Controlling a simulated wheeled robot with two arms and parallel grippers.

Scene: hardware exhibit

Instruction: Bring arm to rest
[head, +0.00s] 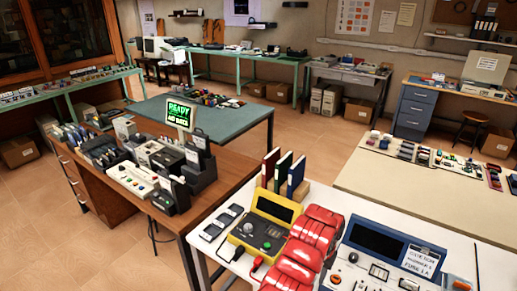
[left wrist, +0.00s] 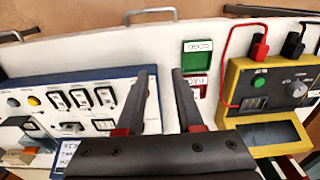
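My left gripper (left wrist: 165,75) shows in the left wrist view with its two dark fingers apart. It is open, and nothing is seen between the fingers. It is over the white table (left wrist: 120,45), between the blue-framed switch panel (left wrist: 92,98) and the yellow tester (left wrist: 230,80). In the head view I cannot make out the left gripper's fingers. The white table (head: 215,222) shows there with the yellow tester (head: 240,232) and the blue panel (head: 370,270). My right gripper is not in view.
Red ribbed shapes (head: 318,230) cover the space between tester and panel in the head view; I cannot tell what they are. Binders (head: 283,170) stand behind. A green-and-red card holder (left wrist: 197,60) lies near the fingers. A brown desk (head: 200,205) adjoins at left.

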